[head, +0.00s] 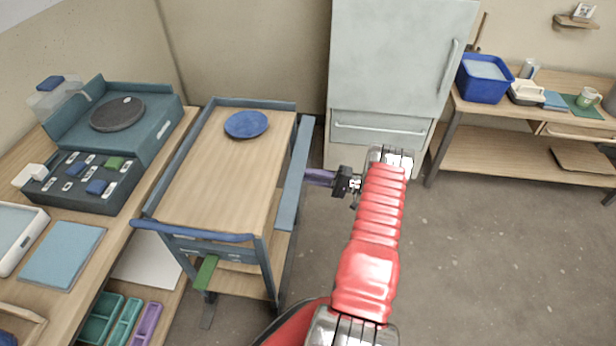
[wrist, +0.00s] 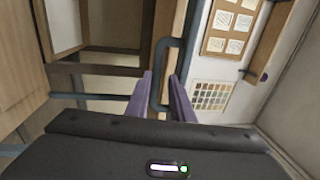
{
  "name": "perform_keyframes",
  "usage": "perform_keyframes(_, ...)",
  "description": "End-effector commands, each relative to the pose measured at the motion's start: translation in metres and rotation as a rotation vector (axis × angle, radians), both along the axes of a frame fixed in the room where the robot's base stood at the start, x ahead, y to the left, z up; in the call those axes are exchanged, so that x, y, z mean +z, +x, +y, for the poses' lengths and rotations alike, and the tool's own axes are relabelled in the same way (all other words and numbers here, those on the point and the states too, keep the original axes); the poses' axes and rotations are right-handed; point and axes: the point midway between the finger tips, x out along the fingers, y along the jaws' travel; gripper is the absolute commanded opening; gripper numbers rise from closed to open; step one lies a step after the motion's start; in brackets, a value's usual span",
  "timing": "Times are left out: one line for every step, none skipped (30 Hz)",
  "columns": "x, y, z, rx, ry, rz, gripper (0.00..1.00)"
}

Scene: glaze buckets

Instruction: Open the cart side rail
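The cart (head: 218,172) has a wooden top and a blue-grey frame, and stands left of my arm. Its side rail (head: 293,178) is a flat blue-grey bar along the cart's right side. My gripper (head: 310,176) has purple fingers pointing left at this rail, with the tips close to its outer face; contact cannot be told. In the wrist view my gripper (wrist: 160,75) shows two fingers apart, with a bent blue-grey tube (wrist: 155,90) between them. The tube is narrower than the gap, and the fingers do not look closed on it.
A blue plate (head: 246,124) lies on the cart top. A workbench with a dark turntable (head: 118,113) is at the left. A pale fridge-like cabinet (head: 395,70) stands behind. A blue bucket (head: 484,80) stands on the right-hand table. Floor right of my arm is clear.

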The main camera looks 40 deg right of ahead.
Motion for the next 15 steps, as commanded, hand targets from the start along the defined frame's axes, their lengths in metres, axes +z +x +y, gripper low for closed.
perform_keyframes(0.0, 0.0, 0.0, 0.001, 0.001, -0.001, 0.2)
perform_keyframes(0.0, 0.0, 0.0, 0.001, 0.001, -0.001, 0.2)
perform_keyframes(0.0, -0.001, -0.001, 0.001, 0.001, -0.001, 0.2)
perform_keyframes(0.0, -0.002, -0.002, 0.001, 0.001, -0.001, 0.2)
perform_keyframes(0.0, -0.004, -0.003, 0.001, 0.001, -0.001, 0.2)
perform_keyframes(-0.001, -0.006, -0.005, 0.0, 0.001, -0.001, 0.2)
perform_keyframes(-0.001, -0.008, -0.006, 0.0, 0.0, 0.0, 0.2)
perform_keyframes(-0.002, -0.011, -0.008, 0.0, 0.0, 0.0, 0.2)
perform_keyframes(-0.003, -0.015, -0.011, -0.001, 0.0, 0.0, 0.2)
perform_keyframes(-0.003, -0.018, -0.014, -0.001, 0.001, -0.001, 0.2)
perform_keyframes(-0.004, -0.021, -0.016, -0.001, 0.001, -0.001, 0.2)
perform_keyframes(-0.005, -0.026, -0.02, -0.002, 0.0, -0.001, 0.2)
perform_keyframes(-0.006, -0.03, -0.023, -0.002, 0.0, -0.001, 0.2)
perform_keyframes(-0.007, -0.034, -0.026, -0.002, 0.0, -0.001, 0.2)
perform_keyframes(-0.008, -0.04, -0.031, -0.002, -0.001, 0.0, 0.2)
